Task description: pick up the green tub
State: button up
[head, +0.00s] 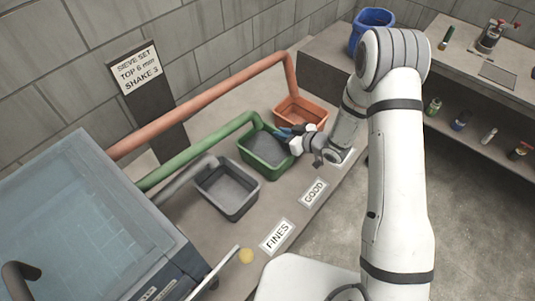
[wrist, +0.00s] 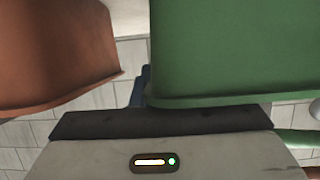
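The green tub (head: 266,152) stands on the bench under the end of the green pipe, between the grey tub and the orange tub. My gripper (head: 286,131) is at its right rim, near the gap to the orange tub. In the wrist view the green tub (wrist: 235,50) fills the upper right, close to the gripper body. A sliver of a blue finger (wrist: 138,92) shows beside its edge; the rest of the fingers is hidden behind the tub. I cannot tell whether they are closed on its rim.
The orange tub (head: 301,112) is close on the right and also shows in the wrist view (wrist: 55,50). The grey tub (head: 228,188) stands to the left. Green pipe (head: 200,150) and orange pipe (head: 200,105) run above the bench. A blue bucket (head: 371,30) stands farther back.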

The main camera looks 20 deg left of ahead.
grip_shut()
dwell(0.9)
jog(key=shift+r, duration=0.25)
jog(key=shift+w+r+b, duration=0.1)
jog(key=shift+r+b, duration=0.3)
jog(key=shift+r, duration=1.25)
jog(key=shift+s+d+f, duration=0.1)
jog(key=shift+s+d, duration=0.1)
jog(key=shift+d, duration=0.25)
jog(key=shift+s+d+f, duration=0.1)
jog(key=shift+s+d, duration=0.05)
jog(key=shift+d, duration=0.3)
jog(key=s+d+b, duration=0.1)
jog(key=s+d, duration=0.2)
jog(key=d, duration=0.4)
jog(key=s+d+b, duration=0.2)
jog(key=s+d, duration=0.1)
jog(key=d, duration=0.4)
jog(key=shift+d, duration=0.35)
jog(key=shift+s+r, duration=0.1)
jog(key=shift+s, duration=0.05)
